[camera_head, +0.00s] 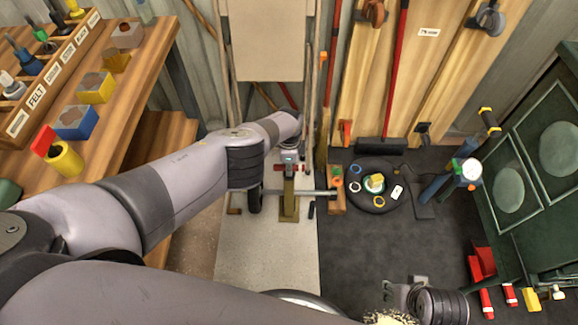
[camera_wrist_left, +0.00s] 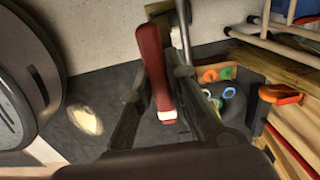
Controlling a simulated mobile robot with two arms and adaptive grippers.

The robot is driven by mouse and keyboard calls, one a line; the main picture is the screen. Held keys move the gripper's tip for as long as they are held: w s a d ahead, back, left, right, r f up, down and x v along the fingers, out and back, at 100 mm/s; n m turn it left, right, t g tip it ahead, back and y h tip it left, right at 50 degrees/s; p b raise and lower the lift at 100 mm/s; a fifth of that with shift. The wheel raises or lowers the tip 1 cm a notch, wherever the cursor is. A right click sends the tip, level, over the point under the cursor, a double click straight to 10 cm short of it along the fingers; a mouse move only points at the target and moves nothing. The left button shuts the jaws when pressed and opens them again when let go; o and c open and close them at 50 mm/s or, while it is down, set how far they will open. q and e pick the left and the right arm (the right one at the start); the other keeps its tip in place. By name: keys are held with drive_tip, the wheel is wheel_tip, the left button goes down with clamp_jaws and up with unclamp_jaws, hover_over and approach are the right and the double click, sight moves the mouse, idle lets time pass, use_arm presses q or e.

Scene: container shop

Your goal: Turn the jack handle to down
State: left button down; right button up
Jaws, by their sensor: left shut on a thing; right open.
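The red jack handle (camera_wrist_left: 152,65) shows in the left wrist view, running between the two dark fingers of my left gripper (camera_wrist_left: 160,75). The gripper is shut on it. In the head view my left gripper (camera_head: 290,165) is above the yellow jack (camera_head: 289,205), which stands on the pale floor strip. The gripper and wrist hide much of the handle there, and only small red parts show. My right gripper (camera_head: 396,290) is low in the head view, away from the jack; it is open and its fingers are hard to make out.
A round black base (camera_head: 380,200) with coloured rings lies right of the jack. A wooden workbench (camera_head: 130,75) with coloured blocks stands at left. A green cabinet (camera_head: 535,150) stands at right. Brooms lean at the back wall. Dark floor (camera_head: 370,245) is clear between.

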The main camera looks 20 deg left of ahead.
use_arm(q)
drive_tip(key=shift+w, duration=0.1)
drive_tip(key=c, duration=1.6)
unclamp_jaws()
drive_tip(key=shift+c, duration=0.2)
drive_tip(key=shift+o, duration=0.4)
drive_tip(key=shift+m, duration=0.3)
